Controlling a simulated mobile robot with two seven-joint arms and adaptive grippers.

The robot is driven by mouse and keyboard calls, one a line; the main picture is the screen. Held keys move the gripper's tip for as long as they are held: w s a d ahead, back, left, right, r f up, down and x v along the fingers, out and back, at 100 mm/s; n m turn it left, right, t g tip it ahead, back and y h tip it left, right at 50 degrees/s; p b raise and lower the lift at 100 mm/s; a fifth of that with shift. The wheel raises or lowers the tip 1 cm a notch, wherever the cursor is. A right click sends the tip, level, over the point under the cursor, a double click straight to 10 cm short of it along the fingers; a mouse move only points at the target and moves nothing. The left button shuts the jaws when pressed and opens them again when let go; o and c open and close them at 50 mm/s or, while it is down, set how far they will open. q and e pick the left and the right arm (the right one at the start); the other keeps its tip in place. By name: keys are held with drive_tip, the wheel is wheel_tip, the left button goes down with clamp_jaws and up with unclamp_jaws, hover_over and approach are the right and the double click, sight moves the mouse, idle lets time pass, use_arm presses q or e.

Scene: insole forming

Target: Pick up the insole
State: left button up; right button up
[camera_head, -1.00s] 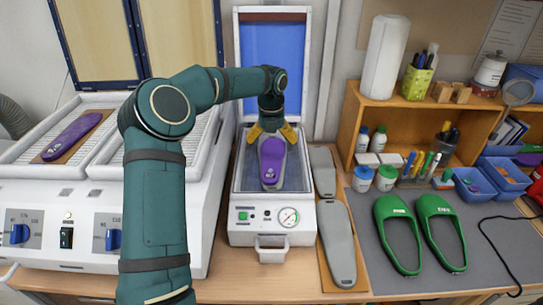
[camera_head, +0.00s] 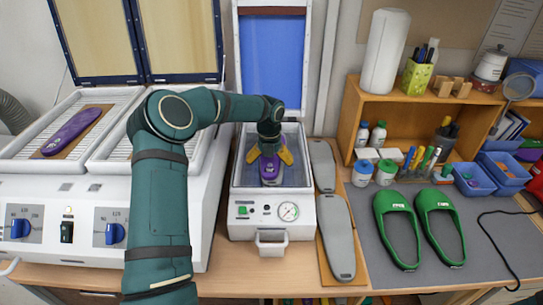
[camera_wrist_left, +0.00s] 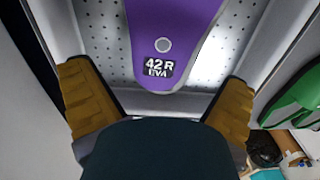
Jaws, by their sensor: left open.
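A purple insole (camera_head: 269,178) lies in the open forming press (camera_head: 238,208) at the middle of the bench. It also shows in the left wrist view (camera_wrist_left: 172,28), with a "42 R EVA" label near its rounded end. My left gripper (camera_head: 270,158) is above the insole and hides part of it. In the left wrist view its yellow fingers (camera_wrist_left: 158,100) are spread wide, one to each side of the insole's end, with nothing between them. A second purple insole (camera_head: 72,132) lies on a brown board in the heater at the left. My right gripper is not in view.
The press's blue-lined lid (camera_head: 272,60) stands raised behind my gripper. Grey sole shapes (camera_head: 336,230) lie just right of the press. Green shoe uppers (camera_head: 440,225) lie on a grey mat. A wooden shelf (camera_head: 350,115) with bottles and pots stands at the back right.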

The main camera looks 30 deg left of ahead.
use_arm(q)
wheel_tip(320, 180, down, 3)
drive_tip(key=shift+r, duration=0.1)
drive_tip(key=c, duration=1.1)
drive_tip(key=shift+o, duration=0.2)
drive_tip(key=shift+r, duration=0.1)
wheel_tip(320, 180, up, 10)
